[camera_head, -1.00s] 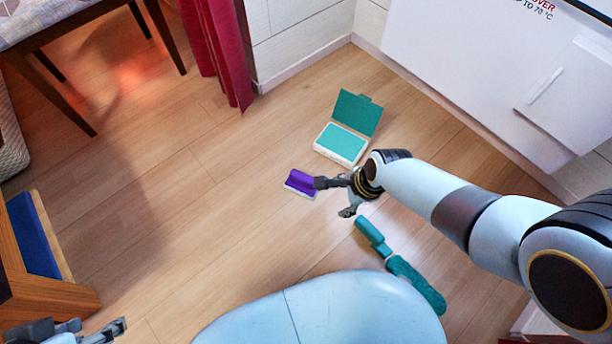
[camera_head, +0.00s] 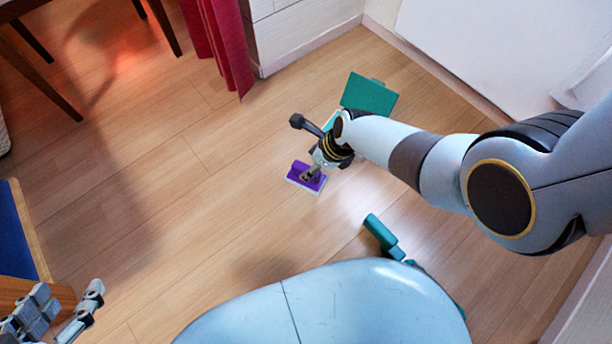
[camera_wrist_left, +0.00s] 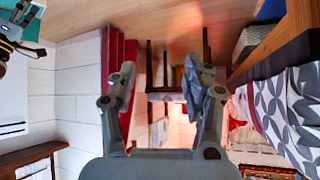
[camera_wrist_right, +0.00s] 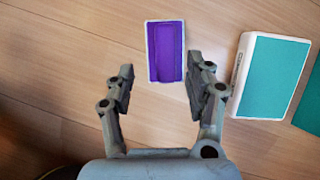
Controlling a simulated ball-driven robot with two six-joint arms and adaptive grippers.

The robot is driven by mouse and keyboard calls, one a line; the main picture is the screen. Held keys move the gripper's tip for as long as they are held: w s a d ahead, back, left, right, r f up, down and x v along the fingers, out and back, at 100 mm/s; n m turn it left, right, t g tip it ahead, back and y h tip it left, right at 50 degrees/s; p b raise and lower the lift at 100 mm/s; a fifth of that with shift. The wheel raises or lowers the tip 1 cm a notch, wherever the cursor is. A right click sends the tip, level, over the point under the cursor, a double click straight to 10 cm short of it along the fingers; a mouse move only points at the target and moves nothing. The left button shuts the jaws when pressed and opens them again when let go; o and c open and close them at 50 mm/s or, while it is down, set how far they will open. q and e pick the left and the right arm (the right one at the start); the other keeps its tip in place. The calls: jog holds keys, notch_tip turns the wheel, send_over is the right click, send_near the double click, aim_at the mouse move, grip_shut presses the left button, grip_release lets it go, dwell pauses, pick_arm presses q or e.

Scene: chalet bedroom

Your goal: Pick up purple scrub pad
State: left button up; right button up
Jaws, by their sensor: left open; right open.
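The purple scrub pad (camera_head: 302,170) lies on the wooden floor, purple on top with a white rim. In the head view my right gripper (camera_head: 304,150) is over it and hides part of it. In the right wrist view the pad (camera_wrist_right: 166,52) lies ahead of the open fingers, between their lines and apart from them. My right gripper (camera_wrist_right: 163,85) is open and empty. My left gripper (camera_head: 62,318) is at the lower left of the head view. It is also open and empty in the left wrist view (camera_wrist_left: 163,85), far from the pad.
A teal handled tool (camera_head: 381,235) lies nearer to me. A red curtain (camera_head: 222,45) hangs at the back. Floor left of the pad is clear.

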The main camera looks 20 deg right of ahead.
aim_at(306, 168)
pick_arm(q)
jog(key=shift+s+d+f+t, duration=0.1)
jog(key=shift+s+f+t, duration=0.15)
jog(key=shift+t, duration=0.25)
pick_arm(e)
jog(key=shift+w+a+f, duration=0.15)
jog(key=shift+f, duration=0.3)
